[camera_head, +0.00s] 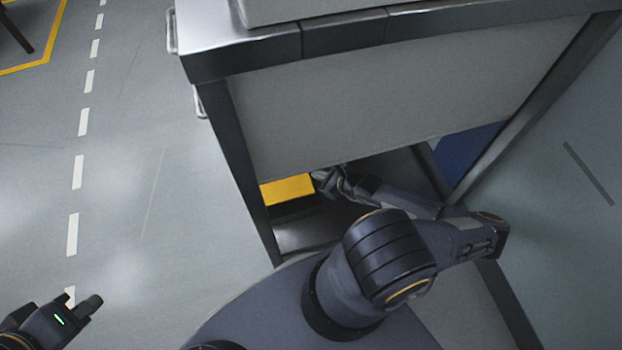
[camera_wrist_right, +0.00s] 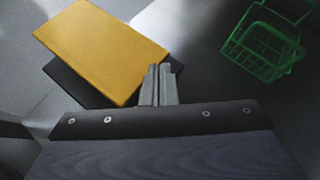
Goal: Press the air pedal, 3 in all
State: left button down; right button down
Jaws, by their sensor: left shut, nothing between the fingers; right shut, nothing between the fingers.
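The air pedal has a yellow top plate (camera_head: 288,189) over a dark base and sits low under the workbench. It also shows in the right wrist view (camera_wrist_right: 103,50), to the upper left of the fingers. My right gripper (camera_head: 322,180) reaches under the bench, its tip at the pedal's right end. In the right wrist view its shut, empty fingers (camera_wrist_right: 159,84) lie beside the plate's right edge and overlap the dark base. I cannot tell whether they touch the pedal. My left gripper (camera_head: 92,303) is shut and empty over the floor at the lower left.
The bench (camera_head: 400,85) has a dark frame and a grey panel above my right arm, with a front leg (camera_head: 253,170) left of the pedal. A green basket (camera_wrist_right: 264,42) stands right of the pedal. Open floor (camera_head: 130,150) lies to the left.

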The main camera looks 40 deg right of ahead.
jog(key=shift+a, duration=0.1)
jog(key=shift+a+f, duration=0.1)
jog(key=shift+f, duration=0.25)
jog(key=shift+a+f, duration=0.25)
jog(key=shift+f, duration=0.25)
jog(key=shift+a+f, duration=0.2)
jog(key=shift+f, duration=0.3)
dwell(1.0)
jog(key=shift+s+d+r+p, duration=0.1)
jog(key=shift+d+r+p, duration=0.25)
jog(key=shift+r+p, duration=0.55)
jog(key=shift+d+r, duration=0.15)
